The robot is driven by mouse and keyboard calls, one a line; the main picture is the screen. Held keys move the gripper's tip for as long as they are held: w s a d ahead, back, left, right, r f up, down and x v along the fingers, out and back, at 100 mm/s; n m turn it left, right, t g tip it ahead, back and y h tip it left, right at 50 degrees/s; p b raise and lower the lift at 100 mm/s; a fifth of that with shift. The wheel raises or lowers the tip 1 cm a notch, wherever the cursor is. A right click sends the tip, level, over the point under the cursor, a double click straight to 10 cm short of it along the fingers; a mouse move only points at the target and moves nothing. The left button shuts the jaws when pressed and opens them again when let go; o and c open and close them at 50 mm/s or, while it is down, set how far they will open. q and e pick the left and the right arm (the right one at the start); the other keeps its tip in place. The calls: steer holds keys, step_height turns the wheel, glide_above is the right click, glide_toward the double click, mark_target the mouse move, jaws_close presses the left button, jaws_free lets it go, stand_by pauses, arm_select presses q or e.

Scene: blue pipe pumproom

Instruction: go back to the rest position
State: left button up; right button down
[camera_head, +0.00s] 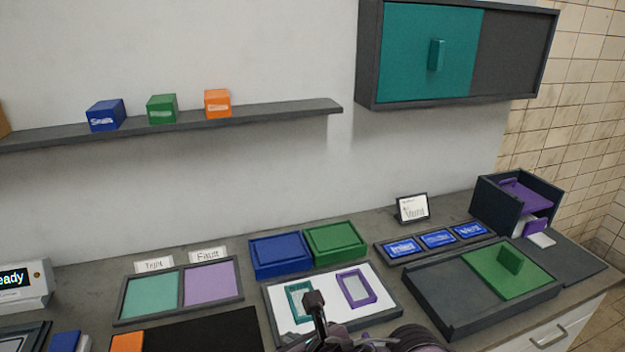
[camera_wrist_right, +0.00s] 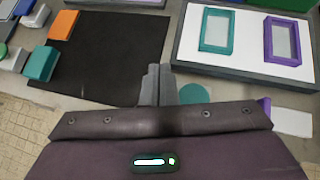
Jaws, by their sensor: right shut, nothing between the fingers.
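My right gripper (camera_head: 316,300) is at the bottom middle of the head view, in front of the white board (camera_head: 380,314) with its dark edge. In the right wrist view the right gripper (camera_wrist_right: 158,72) has its fingers together with nothing between them. It is over the counter between a black mat (camera_wrist_right: 110,45) and the white board. My left gripper is not in view.
A teal frame (camera_wrist_right: 216,30) and a purple frame (camera_head: 356,287) lie on the board. A grey tray with a green sliding lid (camera_head: 495,270) is to the right. A shelf (camera_head: 270,112) and a wall cabinet (camera_head: 430,55) are above. Loose blocks, one orange (camera_wrist_right: 64,24), lie by the mat.

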steer(key=s+d+f+n+g+h, duration=0.2)
steer(key=s+d+f+n, duration=0.2)
steer(key=d+n, duration=0.5)
steer(key=s+d+f+n+g+h, duration=0.15)
steer(key=s+d+f+n, duration=0.35)
steer(key=n, duration=0.7)
steer(key=s+d+f+n+g+h, duration=0.2)
steer(key=s+d+f+n, duration=0.15)
steer(key=d+n, duration=0.6)
step_height(320, 180, down, 28)
steer(key=s+n, duration=0.1)
steer(key=s, duration=0.2)
steer(key=s+d+f+g, duration=0.2)
steer(key=s+d+f, duration=0.1)
steer(key=s+f, duration=1.5)
steer(key=shift+s, duration=0.5)
